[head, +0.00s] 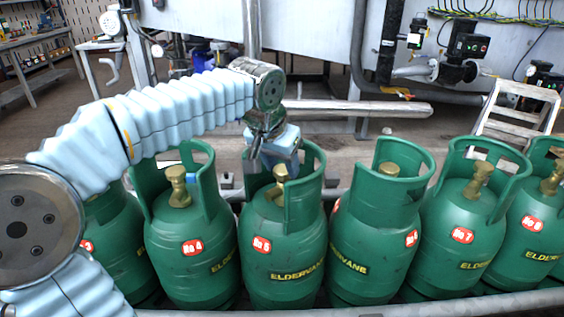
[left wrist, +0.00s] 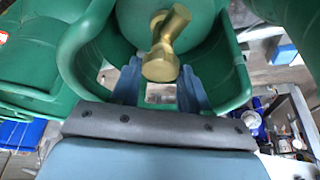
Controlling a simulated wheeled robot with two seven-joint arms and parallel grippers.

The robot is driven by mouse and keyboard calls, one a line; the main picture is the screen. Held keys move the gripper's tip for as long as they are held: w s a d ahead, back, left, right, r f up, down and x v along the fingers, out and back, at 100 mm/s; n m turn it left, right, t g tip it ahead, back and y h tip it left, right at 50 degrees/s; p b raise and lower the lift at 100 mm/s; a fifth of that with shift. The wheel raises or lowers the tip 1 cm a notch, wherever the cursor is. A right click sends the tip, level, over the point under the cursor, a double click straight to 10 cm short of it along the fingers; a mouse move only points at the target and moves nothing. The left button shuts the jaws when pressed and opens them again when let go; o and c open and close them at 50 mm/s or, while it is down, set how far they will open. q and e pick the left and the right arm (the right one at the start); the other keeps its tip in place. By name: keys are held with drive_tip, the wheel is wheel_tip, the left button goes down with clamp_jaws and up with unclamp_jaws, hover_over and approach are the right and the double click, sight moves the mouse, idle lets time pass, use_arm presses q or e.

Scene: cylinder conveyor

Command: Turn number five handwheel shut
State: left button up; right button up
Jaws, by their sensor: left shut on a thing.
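The green cylinder labelled No 5 (head: 285,262) stands upright in the row, with an open green collar around its brass valve (head: 280,173). My left gripper (head: 272,158) reaches down into this collar from behind. In the left wrist view the brass valve (left wrist: 166,30) and its round brass handwheel end (left wrist: 160,66) show between the two blue fingers of my left gripper (left wrist: 160,78). The fingers are shut on the handwheel; the exact contact is partly hidden. My right gripper is in neither view.
Cylinder No 4 (head: 190,255) stands close on the left. Cylinder No 6 (head: 372,245), No 7 (head: 465,225) and others stand on the right, all with raised collars. A metal rail (head: 470,303) runs along the front. Pipes and a pump (head: 460,60) are behind.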

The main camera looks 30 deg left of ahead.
use_arm(q)
drive_tip(key=shift+m, duration=0.3)
idle(0.4)
drive_tip(key=o, duration=1.1)
drive_tip(key=shift+c, duration=0.2)
drive_tip(key=shift+r, duration=0.1)
drive_tip(key=p+v, duration=0.2)
drive_tip(key=v, duration=1.1)
drive_tip(key=shift+a+r, duration=0.2)
drive_tip(key=shift+r, duration=0.1)
drive_tip(key=shift+s, duration=0.1)
